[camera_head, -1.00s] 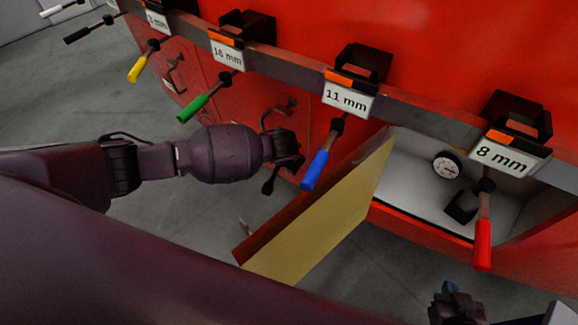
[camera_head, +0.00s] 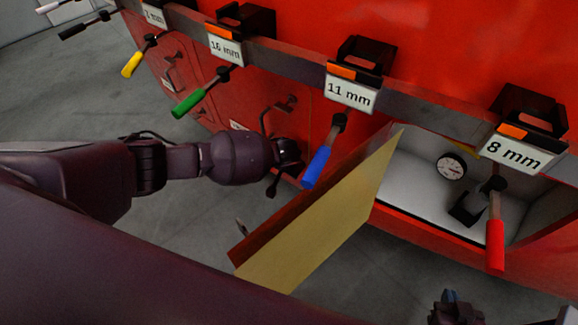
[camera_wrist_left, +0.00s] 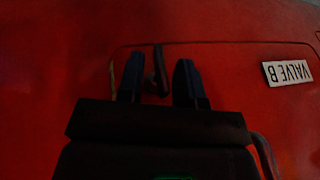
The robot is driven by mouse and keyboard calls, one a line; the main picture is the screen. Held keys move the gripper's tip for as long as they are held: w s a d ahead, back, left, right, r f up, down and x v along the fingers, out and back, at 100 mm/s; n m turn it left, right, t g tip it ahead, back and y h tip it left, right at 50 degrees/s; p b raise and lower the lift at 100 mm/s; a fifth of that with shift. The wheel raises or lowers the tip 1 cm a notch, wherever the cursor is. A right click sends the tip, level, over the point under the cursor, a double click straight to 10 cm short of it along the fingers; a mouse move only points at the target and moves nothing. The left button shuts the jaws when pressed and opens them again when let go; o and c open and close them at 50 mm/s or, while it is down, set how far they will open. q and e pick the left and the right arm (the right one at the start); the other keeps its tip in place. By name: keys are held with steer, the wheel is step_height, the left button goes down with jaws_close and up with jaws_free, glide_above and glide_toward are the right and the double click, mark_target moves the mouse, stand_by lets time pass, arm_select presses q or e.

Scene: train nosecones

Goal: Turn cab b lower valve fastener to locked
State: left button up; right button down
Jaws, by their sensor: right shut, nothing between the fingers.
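The red valve hatch shows left of the open compartment in the head view, with a dark fastener (camera_head: 288,103) on its upper part. In the left wrist view, a VALVE B label (camera_wrist_left: 287,72) is on the red panel (camera_wrist_left: 235,100). A small dark upright piece, seemingly a fastener handle (camera_wrist_left: 158,72), shows between the fingers of my left gripper (camera_wrist_left: 160,82). The fingers are open, with gaps on both sides of the piece. In the head view, my left arm's wrist hides most of the lower hatch. My right gripper (camera_head: 456,308) is shut and empty at the bottom right.
A rail carries T-handled tools: green (camera_head: 188,103), blue (camera_head: 318,167), red (camera_head: 495,247) and yellow (camera_head: 131,65). An open compartment holds a gauge (camera_head: 451,166). Its yellow-lined door (camera_head: 320,230) hangs open close to my left arm. Grey floor lies below.

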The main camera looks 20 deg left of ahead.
arm_select(q)
jaws_close()
steer(key=shift+s+d+f+m+t+y, duration=0.1)
steer(key=shift+m+t+y, duration=0.35)
steer(key=shift+y, duration=1.1)
steer(key=shift+s+d+f+m+t+y, duration=0.1)
steer(key=shift+m+t+y, duration=0.15)
steer(key=shift+t+y, duration=0.85)
arm_select(e)
steer(key=shift+s+d+f, duration=0.1)
steer(key=shift+s+f, duration=0.05)
steer(key=shift+s, duration=0.35)
arm_select(q)
steer(key=shift+g+y, duration=0.45)
steer(key=shift+c, duration=0.3)
jaws_free()
steer(key=shift+o, duration=0.3)
steer(key=shift+w, duration=0.1)
arm_select(e)
steer(key=shift+w+r, duration=0.4)
steer(key=shift+w, duration=0.2)
arm_select(q)
steer(key=shift+r+p, duration=0.15)
steer(key=shift+p, duration=0.15)
arm_select(e)
steer(key=shift+s, duration=0.25)
